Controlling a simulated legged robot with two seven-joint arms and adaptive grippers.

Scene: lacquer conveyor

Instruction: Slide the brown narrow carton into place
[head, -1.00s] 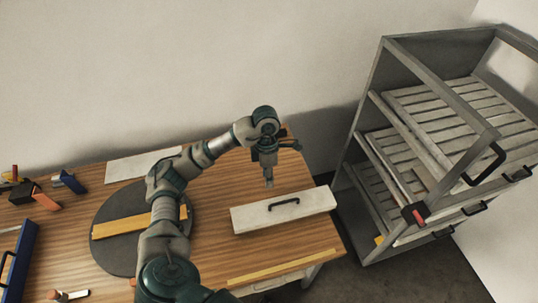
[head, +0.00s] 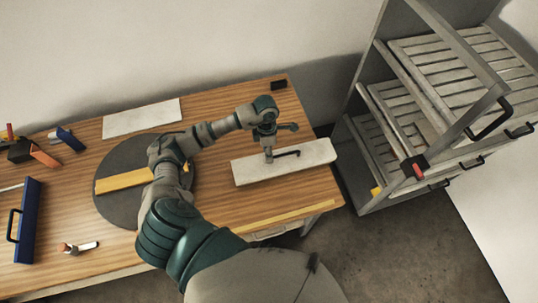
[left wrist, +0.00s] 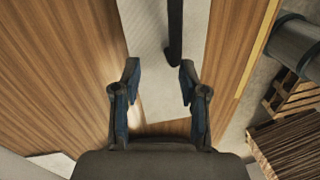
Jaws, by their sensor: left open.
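No carton that is plainly brown shows. A narrow tan-yellow piece (head: 122,181) lies on a dark round disc (head: 110,213) at the table's middle; I cannot tell whether it is the carton. My left gripper (head: 268,157) points down at the long pale board (head: 312,156) with a black handle (head: 287,153), by the handle's left end. In the left wrist view the open fingers (left wrist: 158,78) appear either side of the pale board (left wrist: 150,40), with the handle (left wrist: 174,30) ahead between them. Contact cannot be told. My right gripper is out of view.
A grey slatted rack (head: 377,150) stands right of the table (head: 220,205). A pale sheet (head: 140,117) and small black block (head: 279,85) lie along the back edge. A blue handled board (head: 27,220), a marker (head: 78,247) and several tools lie at left.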

